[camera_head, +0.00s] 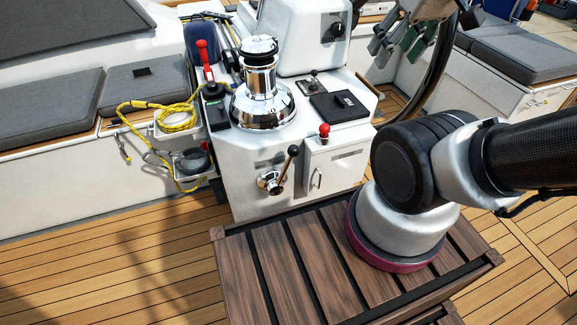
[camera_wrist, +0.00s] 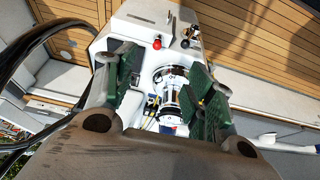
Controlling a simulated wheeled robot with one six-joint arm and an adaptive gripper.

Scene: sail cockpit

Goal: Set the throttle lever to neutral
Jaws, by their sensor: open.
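The throttle lever (camera_head: 288,165) is a metal rod with a black knob on a round chrome mount, low on the front face of the white console (camera_head: 240,160). In the head view it leans up and to the right from its mount. It also shows in the wrist view (camera_wrist: 190,37), beyond the fingers, near the top. My gripper (camera_head: 400,42) is above the console's right side in the head view, well apart from the lever. Its green-padded fingers are open and empty in the wrist view (camera_wrist: 165,80), with the chrome winch (camera_wrist: 172,100) showing between them.
A red-knobbed lever (camera_head: 324,131) stands right of the throttle lever, above a small door with a handle (camera_head: 318,179). The chrome winch (camera_head: 261,95) and a small joystick (camera_head: 313,80) stand on the console. A slatted wooden platform (camera_head: 285,262) lies in front. Yellow rope (camera_head: 178,119) hangs left.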

